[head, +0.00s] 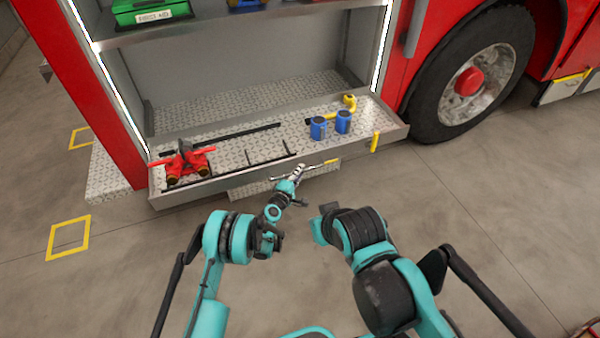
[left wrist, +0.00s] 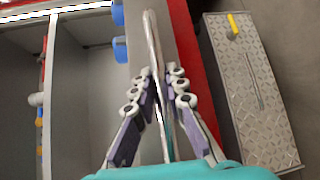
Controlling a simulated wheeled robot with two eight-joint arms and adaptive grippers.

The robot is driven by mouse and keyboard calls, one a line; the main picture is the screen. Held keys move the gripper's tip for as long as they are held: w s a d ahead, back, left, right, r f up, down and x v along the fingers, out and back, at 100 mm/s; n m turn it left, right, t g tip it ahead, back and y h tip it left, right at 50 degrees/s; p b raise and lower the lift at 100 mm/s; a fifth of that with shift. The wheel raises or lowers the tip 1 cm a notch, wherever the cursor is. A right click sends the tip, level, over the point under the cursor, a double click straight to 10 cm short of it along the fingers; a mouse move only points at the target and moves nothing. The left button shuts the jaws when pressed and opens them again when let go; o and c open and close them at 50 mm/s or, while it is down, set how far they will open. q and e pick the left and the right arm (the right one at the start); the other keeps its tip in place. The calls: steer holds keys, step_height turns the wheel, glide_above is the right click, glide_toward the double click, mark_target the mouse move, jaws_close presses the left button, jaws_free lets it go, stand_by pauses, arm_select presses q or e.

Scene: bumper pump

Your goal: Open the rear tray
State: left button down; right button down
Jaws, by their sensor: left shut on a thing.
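The metal tray (head: 232,150) with a treadplate floor lies at the bottom of the fire truck's open compartment. Its front edge stands out past the red side post. My left gripper (head: 297,174) is at the middle of the tray's front edge. In the left wrist view my left gripper (left wrist: 160,84) is shut on a thin metal bar handle (left wrist: 152,38), which runs between its purple-grey fingers. How the handle joins the tray is hidden.
On the tray are a red fitting (head: 187,162), blue couplings (head: 343,122) and a yellow-handled tool (head: 349,101). A treadplate step (head: 262,190) shows below the tray. A wheel (head: 472,82) stands at the right. The concrete floor in front is clear.

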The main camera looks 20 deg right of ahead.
arm_select(q)
steer(key=shift+s, duration=0.1)
steer(key=c, duration=1.5)
jaws_free()
steer(key=shift+c, duration=0.2)
